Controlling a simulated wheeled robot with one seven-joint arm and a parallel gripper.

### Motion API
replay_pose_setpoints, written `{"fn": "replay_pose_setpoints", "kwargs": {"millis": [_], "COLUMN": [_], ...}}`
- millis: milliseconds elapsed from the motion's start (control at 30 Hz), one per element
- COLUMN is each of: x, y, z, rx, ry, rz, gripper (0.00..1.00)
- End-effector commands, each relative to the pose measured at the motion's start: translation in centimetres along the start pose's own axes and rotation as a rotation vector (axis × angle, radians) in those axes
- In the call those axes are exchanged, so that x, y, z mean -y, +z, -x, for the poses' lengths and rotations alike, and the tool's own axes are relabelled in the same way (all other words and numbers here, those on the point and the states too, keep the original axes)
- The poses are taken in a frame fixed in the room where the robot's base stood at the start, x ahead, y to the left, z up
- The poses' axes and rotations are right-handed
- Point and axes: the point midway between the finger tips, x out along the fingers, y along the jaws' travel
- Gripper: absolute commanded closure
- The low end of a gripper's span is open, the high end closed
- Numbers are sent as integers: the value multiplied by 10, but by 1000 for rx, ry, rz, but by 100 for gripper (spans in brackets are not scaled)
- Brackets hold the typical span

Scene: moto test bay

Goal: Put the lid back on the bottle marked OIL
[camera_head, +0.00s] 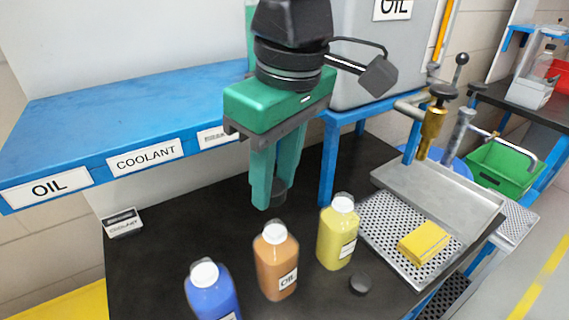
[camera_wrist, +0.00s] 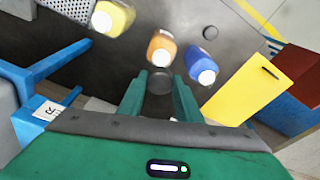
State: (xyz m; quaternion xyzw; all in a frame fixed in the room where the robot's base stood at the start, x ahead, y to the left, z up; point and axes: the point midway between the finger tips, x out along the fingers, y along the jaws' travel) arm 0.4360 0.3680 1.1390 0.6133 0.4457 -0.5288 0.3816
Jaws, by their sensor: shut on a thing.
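The bottle marked OIL (camera_head: 275,270) is orange-brown with a white round top and stands upright on the black table; the wrist view shows it too (camera_wrist: 161,49). My green gripper (camera_head: 270,196) points down behind this bottle, apart from it. It is shut on a dark round lid (camera_head: 279,188), which shows between the fingertips in the wrist view (camera_wrist: 160,83). The fingers partly hide this lid in the head view. A second dark lid (camera_head: 360,284) lies on the table right of the bottles.
A blue bottle (camera_head: 210,292) stands left of the OIL bottle and a yellow bottle (camera_head: 338,238) right of it. A blue shelf (camera_head: 130,112) with labels runs behind. A perforated tray (camera_head: 385,228) with a yellow sponge-like block (camera_head: 424,243) lies right.

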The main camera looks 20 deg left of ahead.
Motion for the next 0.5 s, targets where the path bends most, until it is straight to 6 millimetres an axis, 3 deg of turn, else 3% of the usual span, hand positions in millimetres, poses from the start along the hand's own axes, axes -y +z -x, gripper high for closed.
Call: {"fn": "replay_pose_setpoints", "kwargs": {"millis": [500], "x": [-2], "y": [8], "z": [-41], "rx": [1], "ry": [1], "rz": [-4], "gripper": [89]}}
